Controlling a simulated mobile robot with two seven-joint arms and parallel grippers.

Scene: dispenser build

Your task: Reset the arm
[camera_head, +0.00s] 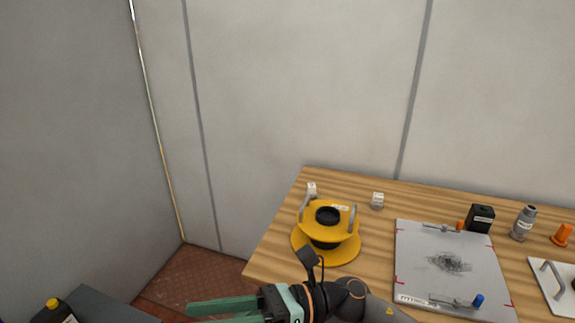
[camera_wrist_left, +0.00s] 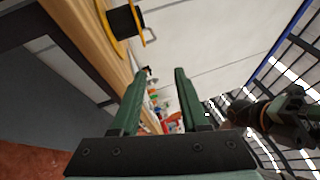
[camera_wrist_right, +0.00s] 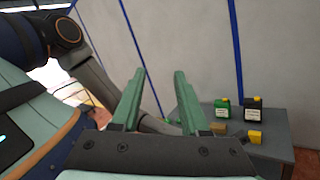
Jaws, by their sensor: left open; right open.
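My right gripper (camera_head: 192,315) is at the bottom of the head view. Its arm comes in from the right, and its green fingers point left, apart and empty. In the right wrist view its fingers (camera_wrist_right: 159,72) are spread with nothing between them. My left gripper is out of the head view. In the left wrist view its green fingers (camera_wrist_left: 162,72) are spread and empty, with the wooden table (camera_wrist_left: 85,35) to the left. The right arm passes close in front of the table's near left part in the head view.
On the wooden table (camera_head: 375,255) stand a yellow spool-like dispenser (camera_head: 345,250), a clipboard-like plate (camera_head: 450,240), a black box (camera_head: 481,218), a grey bottle (camera_head: 523,223) and an orange cone (camera_head: 562,235). A grey bench (camera_wrist_right: 270,145) holds several containers. Walls rise behind.

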